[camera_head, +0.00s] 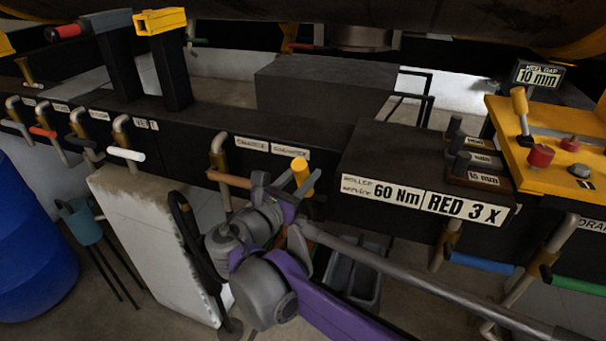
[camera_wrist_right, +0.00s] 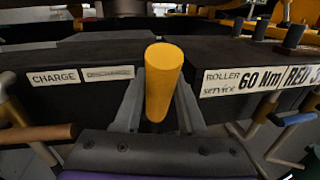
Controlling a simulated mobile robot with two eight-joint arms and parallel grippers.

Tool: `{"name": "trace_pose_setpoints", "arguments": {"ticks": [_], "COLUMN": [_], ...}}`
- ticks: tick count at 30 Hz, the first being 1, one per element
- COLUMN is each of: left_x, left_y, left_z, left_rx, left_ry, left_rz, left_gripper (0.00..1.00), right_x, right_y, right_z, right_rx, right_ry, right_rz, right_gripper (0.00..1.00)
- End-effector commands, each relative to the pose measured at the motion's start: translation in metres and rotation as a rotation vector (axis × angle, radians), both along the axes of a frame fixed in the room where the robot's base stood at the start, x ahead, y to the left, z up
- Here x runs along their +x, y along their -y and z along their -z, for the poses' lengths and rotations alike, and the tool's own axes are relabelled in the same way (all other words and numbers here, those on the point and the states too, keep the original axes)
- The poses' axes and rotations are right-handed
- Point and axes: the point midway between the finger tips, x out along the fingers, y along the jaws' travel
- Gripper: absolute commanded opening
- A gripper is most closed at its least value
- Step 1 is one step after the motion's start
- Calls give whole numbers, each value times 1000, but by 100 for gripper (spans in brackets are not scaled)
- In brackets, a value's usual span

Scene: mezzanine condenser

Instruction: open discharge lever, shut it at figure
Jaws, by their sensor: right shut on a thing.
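The discharge lever has a yellow cylindrical handle (camera_head: 302,176), which stands upright in front of the dark bench edge, by the right-hand one of two white labels (camera_head: 290,151). My right gripper (camera_head: 284,200) is shut on this handle; in the right wrist view the yellow handle (camera_wrist_right: 164,82) rises between its two grey fingers. That view reads CHARGE on the left label (camera_wrist_right: 54,77); the right label (camera_wrist_right: 109,73) is too small to read surely. The lever's lower part is hidden by my gripper. No gauge or readout with a changing figure shows. My left gripper is not in view.
A brown-handled lever (camera_head: 228,180) sits close left of my right gripper. White signs read 60 Nm (camera_head: 381,193) and RED 3 X (camera_head: 464,208). Blue (camera_head: 480,263) and green (camera_head: 578,285) handles are at right. A blue barrel (camera_head: 35,245) stands far left.

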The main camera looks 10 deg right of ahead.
Motion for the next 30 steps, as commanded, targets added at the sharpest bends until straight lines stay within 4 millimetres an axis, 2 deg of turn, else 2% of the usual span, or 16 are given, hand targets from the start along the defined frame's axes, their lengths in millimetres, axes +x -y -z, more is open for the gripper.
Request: {"name": "trace_pose_setpoints", "arguments": {"ticks": [22,26,30], "left_x": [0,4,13], "left_y": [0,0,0], "left_z": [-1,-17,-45], "left_rx": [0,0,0], "left_ry": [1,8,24], "left_rz": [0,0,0], "left_gripper": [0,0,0], "right_x": [1,12,38], "right_y": [1,9,27], "right_z": [-1,-10,-24], "right_rx": [3,34,113], "right_ry": [-4,-50,-160], "right_rz": [1,5,8], "right_gripper": [0,0,0]}}
